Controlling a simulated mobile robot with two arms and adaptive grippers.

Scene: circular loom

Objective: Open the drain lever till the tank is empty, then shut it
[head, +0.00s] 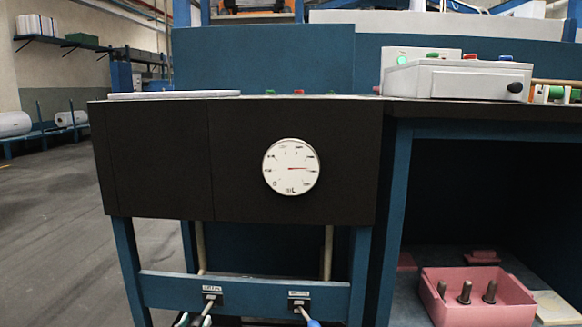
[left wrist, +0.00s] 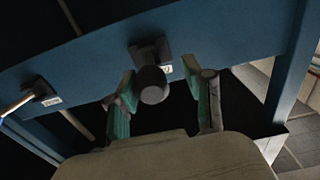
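A black cabinet front carries a round white gauge (head: 291,167) marked mL; its red needle points right. On the blue rail below are two levers: the left one (head: 208,307) under a small label, and the right one (head: 304,309) with a blue tip. I cannot read either label surely. My left gripper (head: 193,321) shows only in part at the head view's bottom edge, by the left lever. In the left wrist view the gripper (left wrist: 160,93) is open, its green-padded fingers on either side of that lever's dark round end (left wrist: 152,86). The right lever (left wrist: 22,99) also shows there. My right gripper is out of view.
The blue rail (head: 250,293) runs between the cabinet legs, with pale pipes (head: 328,252) behind it. A pink bin (head: 475,297) with metal pegs stands at the lower right. A control box (head: 455,78) sits on top. Open floor (head: 60,230) lies to the left.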

